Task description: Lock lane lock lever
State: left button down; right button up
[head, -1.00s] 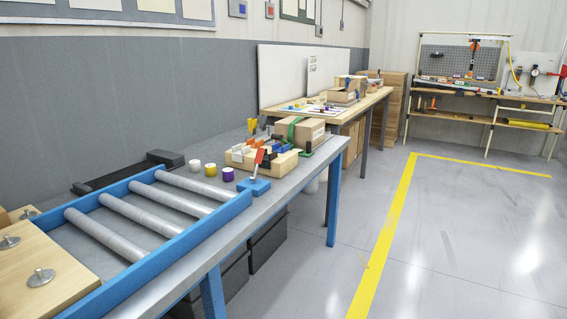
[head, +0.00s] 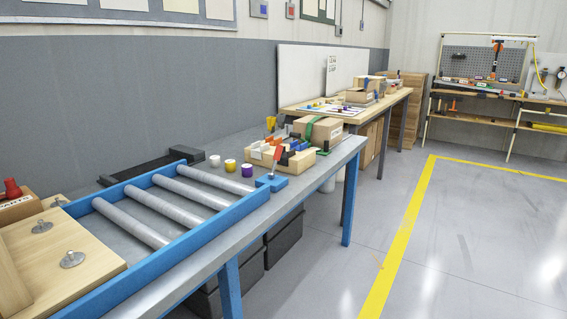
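The lane lock lever is most likely the red lever (head: 277,157) that rises from a small blue block (head: 271,184) at the right end of the blue-railed roller lane (head: 215,232). It stands roughly upright, slightly tilted. The lane has several grey rollers (head: 183,192) and lies along the grey bench (head: 245,232). Neither of my grippers shows in the head view.
White, yellow and purple cups (head: 247,170) stand beside the lane's far end. A wooden rack (head: 265,152) and a cardboard box (head: 318,133) sit behind the lever. A wooden pallet (head: 60,255) with metal knobs lies at the near left. The floor at right is clear.

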aim_at(279, 150)
jog(key=k, duration=0.5)
jog(key=z, duration=1)
jog(key=i, duration=0.95)
jog(key=z, duration=0.65)
jog(key=i, duration=1.2)
jog(key=u, duration=1.25)
jog(key=i, duration=0.6)
jog(key=u, duration=0.6)
